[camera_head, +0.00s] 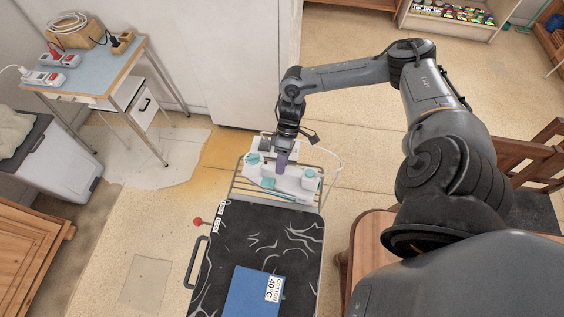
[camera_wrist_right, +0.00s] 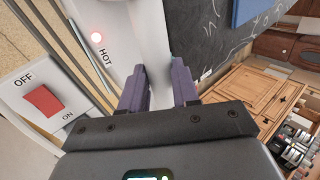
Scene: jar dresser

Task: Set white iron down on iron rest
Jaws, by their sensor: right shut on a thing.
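The white iron (camera_head: 290,186), with teal parts, is at the far end of the ironing board. My right gripper (camera_head: 281,167) comes down on it from above, with its purple fingers shut on it. In the right wrist view a white part of the iron (camera_wrist_right: 150,35) runs between the fingers (camera_wrist_right: 160,88). The iron rest, a wire rack (camera_head: 236,190) at the board's far end, lies under the iron. I cannot tell whether the iron touches it. My left gripper is not in view.
The black patterned board (camera_head: 250,228) carries a folded blue cloth (camera_head: 250,292) with a care label. A side table (camera_head: 95,70) stands at left, a wooden chair (camera_head: 530,160) at right.

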